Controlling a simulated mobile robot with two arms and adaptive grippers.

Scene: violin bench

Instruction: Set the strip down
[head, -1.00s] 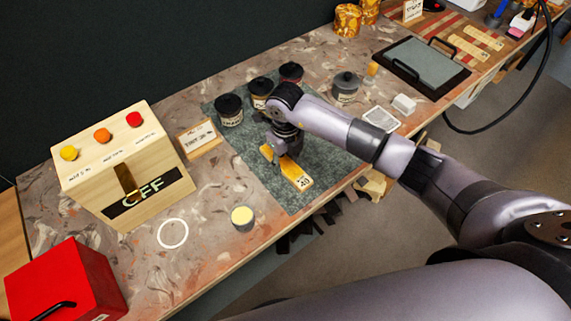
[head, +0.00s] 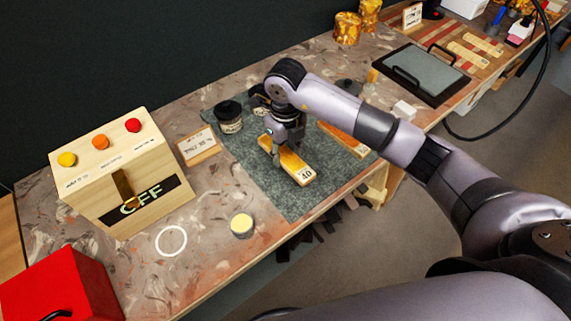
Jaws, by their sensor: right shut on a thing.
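My right gripper (head: 282,155) is shut on a wooden strip (head: 297,168) with a white label reading 40 at its near end. The strip is over the grey-green mat (head: 294,203), its near end pointing toward the bench's front edge. Whether its underside touches the mat or is slightly above it, I cannot tell. The gripper hides part of the strip's far end. A second wooden strip (head: 345,138) lies on the mat to the right, partly behind my right arm. My left gripper is not in view.
A dark-lidded jar (head: 229,117) stands at the mat's back left; others are mostly hidden behind my arm. A small sign (head: 198,145), a yellow-topped pot (head: 242,224) and a button box (head: 119,167) are to the left. Bare mat lies in front of the held strip.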

